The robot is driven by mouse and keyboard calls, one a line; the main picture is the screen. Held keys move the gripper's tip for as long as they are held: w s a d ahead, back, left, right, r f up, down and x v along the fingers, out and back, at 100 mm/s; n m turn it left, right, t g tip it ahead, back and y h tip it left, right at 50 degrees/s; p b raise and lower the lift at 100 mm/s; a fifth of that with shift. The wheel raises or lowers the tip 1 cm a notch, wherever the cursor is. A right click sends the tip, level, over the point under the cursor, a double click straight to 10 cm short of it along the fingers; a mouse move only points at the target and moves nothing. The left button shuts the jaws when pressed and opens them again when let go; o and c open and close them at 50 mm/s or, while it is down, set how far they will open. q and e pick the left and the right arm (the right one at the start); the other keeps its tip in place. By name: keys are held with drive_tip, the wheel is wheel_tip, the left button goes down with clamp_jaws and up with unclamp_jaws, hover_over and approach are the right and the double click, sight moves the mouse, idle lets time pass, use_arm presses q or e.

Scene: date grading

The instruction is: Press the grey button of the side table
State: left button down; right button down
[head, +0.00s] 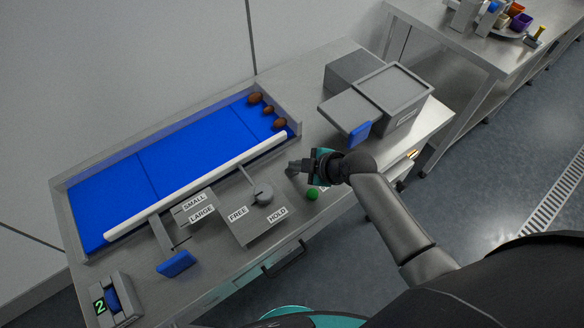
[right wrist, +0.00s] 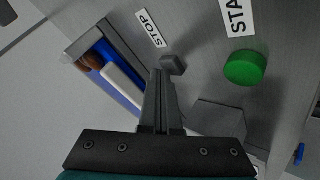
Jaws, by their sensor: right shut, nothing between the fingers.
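The grey button (right wrist: 173,64) is a small block beside a STOP label (right wrist: 150,29) on the metal side table (head: 285,230). In the head view I cannot make it out apart from my right gripper's fingers. My right gripper (head: 293,169) is shut and empty, low over the tabletop. In the right wrist view its fingertips (right wrist: 162,76) end right beside the grey button; I cannot tell whether they touch it. My left gripper is not in view.
A green button (head: 312,194) sits close by, with its own label in the right wrist view. A lever (head: 262,192) with FREE and HOLD labels stands left of my gripper. A blue belt (head: 150,165) with several dates lies behind. A grey bin (head: 400,95) stands back right.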

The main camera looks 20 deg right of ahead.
drive_tip(key=shift+r+p, duration=0.8)
drive_tip(key=shift+r, duration=0.05)
drive_tip(key=shift+r, duration=0.1)
wheel_tip(320, 180, up, 5)
drive_tip(key=p, duration=0.4)
drive_tip(key=shift+p, duration=0.4)
idle(0.3)
